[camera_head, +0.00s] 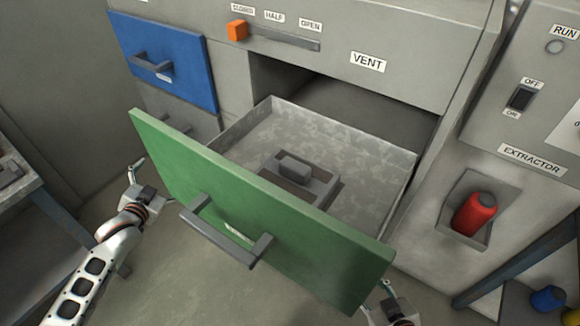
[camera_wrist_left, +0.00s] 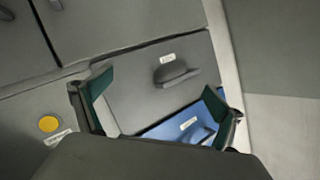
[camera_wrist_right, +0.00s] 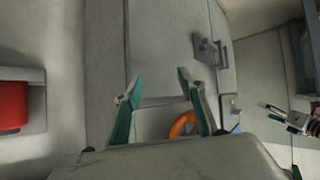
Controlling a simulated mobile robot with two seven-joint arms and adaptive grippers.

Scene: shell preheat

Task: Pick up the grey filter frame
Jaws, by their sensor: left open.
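The grey filter frame (camera_head: 322,188) lies inside the pulled-out drawer with the green front (camera_head: 270,215). It has a raised block-like handle on top, and the drawer front hides part of its near side. My left gripper (camera_head: 137,172) is open and empty, outside the drawer to the left of the green front. Its spread fingers also show in the left wrist view (camera_wrist_left: 158,88). My right gripper (camera_head: 376,290) is low at the right end of the green front, partly cut off. In the right wrist view (camera_wrist_right: 157,86) its fingers stand apart with nothing between them.
The green front with its grey handle (camera_head: 226,245) stands between both grippers and the frame. The cabinet's VENT panel (camera_head: 400,55) overhangs the drawer's back. A closed blue drawer (camera_head: 165,60) is at upper left, a red handle (camera_head: 474,213) at right. The drawer is open above.

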